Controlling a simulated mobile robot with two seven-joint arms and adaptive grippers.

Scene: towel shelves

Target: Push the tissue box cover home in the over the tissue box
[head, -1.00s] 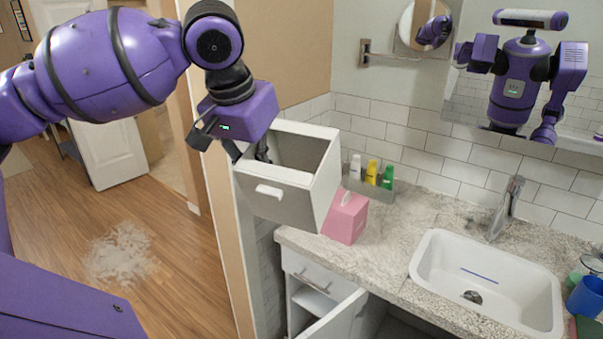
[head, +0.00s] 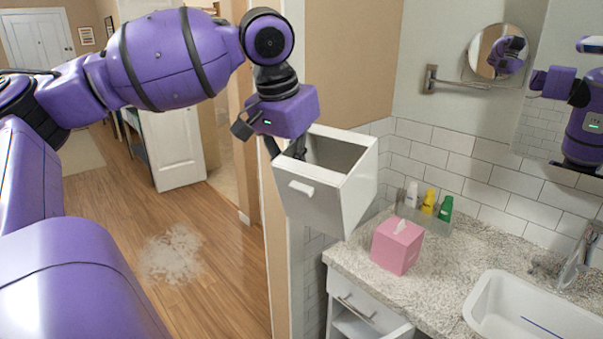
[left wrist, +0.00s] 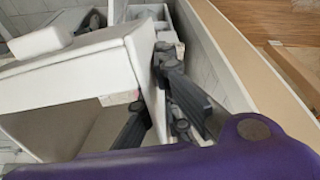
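A white open-topped box (head: 318,205) with a small handle on its front, seemingly the tissue box cover, hangs tilted in the air near the counter's left end. My left gripper (head: 287,148) grips its left wall, one finger inside and one outside. In the left wrist view the fingers (left wrist: 160,108) straddle the wall of the white box (left wrist: 80,70). The pink tissue box (head: 397,247), with white tissue at its top, stands upright on the counter, right of and below the white box, uncovered and apart in the picture. My right gripper is not in view.
Behind the pink box, a clear tray (head: 425,216) holds white, yellow and green bottles against the tiled wall. The stone counter (head: 455,258) has free room between box and sink (head: 545,310). A wall edge (head: 275,240) runs close left of the white box. A round mirror (head: 497,52) hangs above.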

